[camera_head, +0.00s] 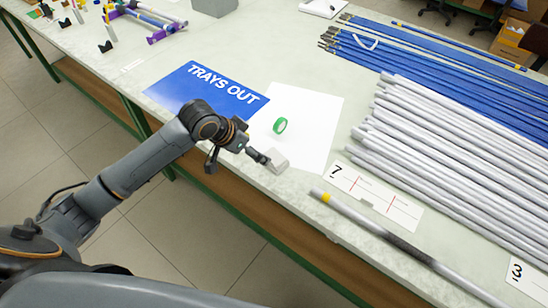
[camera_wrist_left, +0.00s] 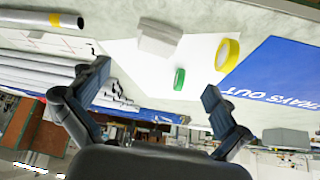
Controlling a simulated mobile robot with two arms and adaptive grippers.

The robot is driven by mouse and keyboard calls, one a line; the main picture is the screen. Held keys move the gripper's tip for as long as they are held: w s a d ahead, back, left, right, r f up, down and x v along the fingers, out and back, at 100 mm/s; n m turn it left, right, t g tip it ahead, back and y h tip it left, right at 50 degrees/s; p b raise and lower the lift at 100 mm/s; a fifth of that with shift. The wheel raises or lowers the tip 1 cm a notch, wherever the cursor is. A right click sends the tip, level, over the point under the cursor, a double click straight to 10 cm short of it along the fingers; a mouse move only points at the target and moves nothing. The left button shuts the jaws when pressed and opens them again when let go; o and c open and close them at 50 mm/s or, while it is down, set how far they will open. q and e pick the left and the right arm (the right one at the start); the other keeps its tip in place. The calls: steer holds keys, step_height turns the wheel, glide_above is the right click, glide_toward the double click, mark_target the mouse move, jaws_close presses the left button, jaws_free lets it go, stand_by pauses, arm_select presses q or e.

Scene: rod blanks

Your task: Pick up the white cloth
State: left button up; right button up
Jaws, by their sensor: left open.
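The white cloth (camera_head: 278,161) is a small pale folded block at the front edge of the white sheet on the table. It also shows near the top of the left wrist view (camera_wrist_left: 160,38). My left gripper (camera_head: 262,157) is over the table, its tip right beside the cloth in the head view, where I cannot tell if they touch. In the left wrist view my left gripper (camera_wrist_left: 155,93) has its two fingers wide apart with nothing held between them; the cloth lies beyond the tips. My right gripper is not in view.
A green tape roll (camera_head: 280,126) stands on the white sheet (camera_head: 318,110). A yellow tape roll (camera_wrist_left: 228,54) is near the blue "TRAYS OUT" mat (camera_head: 205,88). Grey rods (camera_head: 450,160) and blue rods (camera_head: 450,75) lie to the right. A single rod (camera_head: 400,245) lies along the front edge.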

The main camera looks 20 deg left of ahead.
arm_select(q)
glide_above(272, 158)
steer(key=s+a, duration=0.2)
steer(key=s, duration=0.1)
steer(key=f, duration=0.5)
steer(key=shift+w+d+f, duration=0.15)
steer(key=shift+w+d, duration=0.05)
steer(key=shift+w+d+f, duration=0.1)
steer(key=shift+w+f, duration=0.1)
steer(key=shift+f, duration=0.25)
steer(key=shift+w+d+f+p, duration=0.15)
steer(key=shift+f+p, duration=0.1)
steer(key=shift+p, duration=0.15)
steer(key=x, duration=0.4)
steer(key=shift+f+p, duration=0.15)
steer(key=shift+p, duration=0.2)
steer(key=c, duration=1.1)
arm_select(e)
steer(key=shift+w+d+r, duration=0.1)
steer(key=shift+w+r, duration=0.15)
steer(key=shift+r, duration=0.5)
